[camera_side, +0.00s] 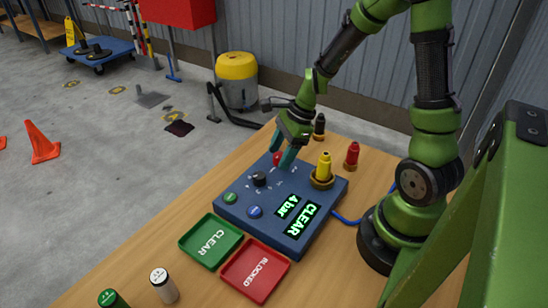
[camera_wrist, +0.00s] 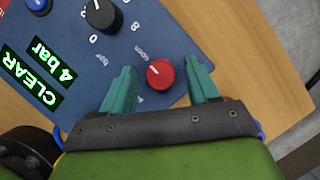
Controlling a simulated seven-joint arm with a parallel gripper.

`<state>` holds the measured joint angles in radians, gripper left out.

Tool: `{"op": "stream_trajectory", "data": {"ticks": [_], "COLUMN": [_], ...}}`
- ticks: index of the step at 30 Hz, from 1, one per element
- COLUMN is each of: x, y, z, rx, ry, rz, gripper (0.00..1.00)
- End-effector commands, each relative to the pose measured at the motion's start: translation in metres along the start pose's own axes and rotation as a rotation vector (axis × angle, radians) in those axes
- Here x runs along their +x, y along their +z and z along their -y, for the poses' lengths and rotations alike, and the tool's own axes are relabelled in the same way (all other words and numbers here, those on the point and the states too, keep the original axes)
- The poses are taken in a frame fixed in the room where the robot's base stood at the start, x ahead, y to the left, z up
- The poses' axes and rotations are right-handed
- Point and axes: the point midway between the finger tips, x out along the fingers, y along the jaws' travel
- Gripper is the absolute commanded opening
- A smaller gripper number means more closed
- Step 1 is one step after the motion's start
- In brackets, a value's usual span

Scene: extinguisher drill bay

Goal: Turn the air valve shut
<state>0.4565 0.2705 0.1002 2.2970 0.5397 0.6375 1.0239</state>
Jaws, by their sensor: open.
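A small red knob (camera_side: 277,159), which looks like the air valve, sits near the far corner of the blue control panel (camera_side: 243,222). In the wrist view the red knob (camera_wrist: 160,74) has a white pointer mark towards its upper left. Small labels around it are partly hidden and hard to read. My gripper (camera_side: 282,150) is open at the knob. In the wrist view my gripper's (camera_wrist: 160,68) teal fingers stand on either side of the knob, with gaps between. The panel's display (camera_side: 297,220) reads "CLEAR" and "4 bar".
A black numbered dial (camera_side: 259,179), a green button (camera_side: 230,197) and a blue button (camera_side: 255,211) share the panel. Green (camera_side: 210,241) and red (camera_side: 254,271) trays lie in front.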

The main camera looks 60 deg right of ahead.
Motion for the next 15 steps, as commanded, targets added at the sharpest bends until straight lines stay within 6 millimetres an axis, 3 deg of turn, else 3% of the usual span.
{"op": "stream_trajectory", "data": {"ticks": [5,15], "x": [-0.0001,-0.0004], "y": [-0.0001,0.0], "z": [0.0,0.0001], "rx": [0.0,0.0], "ry": [0.0,0.0], "rz": [0.0,0.0], "gripper": [0.6,0.08]}}
